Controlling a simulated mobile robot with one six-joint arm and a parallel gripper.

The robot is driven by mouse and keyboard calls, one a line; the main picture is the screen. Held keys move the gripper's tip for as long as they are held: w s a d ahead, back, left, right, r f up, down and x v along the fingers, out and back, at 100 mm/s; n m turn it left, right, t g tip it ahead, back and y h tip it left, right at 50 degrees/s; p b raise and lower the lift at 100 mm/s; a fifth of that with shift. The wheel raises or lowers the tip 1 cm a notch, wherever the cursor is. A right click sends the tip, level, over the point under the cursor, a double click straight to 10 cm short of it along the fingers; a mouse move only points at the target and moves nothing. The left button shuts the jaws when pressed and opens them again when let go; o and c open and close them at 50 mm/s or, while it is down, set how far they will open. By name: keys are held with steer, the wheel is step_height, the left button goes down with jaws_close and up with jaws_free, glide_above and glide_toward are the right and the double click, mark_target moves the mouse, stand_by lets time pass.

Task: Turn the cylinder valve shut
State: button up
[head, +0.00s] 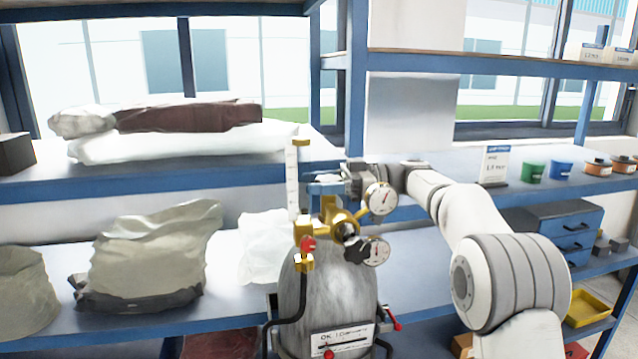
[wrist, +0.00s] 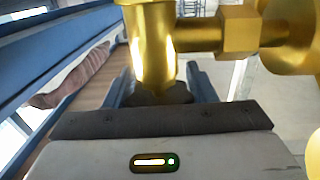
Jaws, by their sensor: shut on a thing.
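The grey gas cylinder (head: 320,290) stands upright at the front of the shelving in the head view. Brass valve fittings (head: 338,220) sit on its top, with two round gauges (head: 380,198) at their right. My gripper (head: 328,187) is at the top of these fittings, reaching in from the right. In the wrist view, my gripper's blue fingers (wrist: 160,92) are shut on a dark rounded piece, seemingly the valve handwheel (wrist: 155,93), beside the brass valve body (wrist: 152,45). Most of that piece is hidden by the gripper and brass.
A black knob (head: 357,249) and a red knob (head: 308,246) sit below the valve. A black hose (head: 298,305) runs down the cylinder's left. Sacks (head: 150,255) lie on the left shelves. A blue drawer unit (head: 565,232) and small tubs (head: 560,171) are at right.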

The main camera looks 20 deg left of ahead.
mark_target(319, 177)
steer(key=shift+f+m+t+y+b, duration=0.35)
steer(key=shift+t+b, duration=0.35)
steer(key=shift+b, duration=1.2)
steer(key=m+t+b, duration=0.2)
steer(key=b, duration=0.3)
steer(key=shift+w+a+y, duration=0.1)
steer(key=shift+w+y, duration=0.05)
steer(key=shift+y, duration=0.2)
steer(key=m+t+b, duration=0.1)
steer(key=t+b, duration=0.1)
steer(key=b, duration=0.1)
steer(key=shift+w+r+t, duration=0.1)
steer(key=shift+w+t, duration=0.05)
steer(key=shift+t, duration=0.15)
steer(key=shift+w+r+m+t+y+b, duration=0.1)
steer(key=shift+r+m+t+y+b, duration=0.25)
steer(key=shift+b, duration=0.1)
steer(key=o, duration=1)
steer(key=shift+f, duration=0.1)
steer(key=shift+c, duration=0.2)
step_height(319, 177, up, 10)
steer(key=shift+p, duration=0.8)
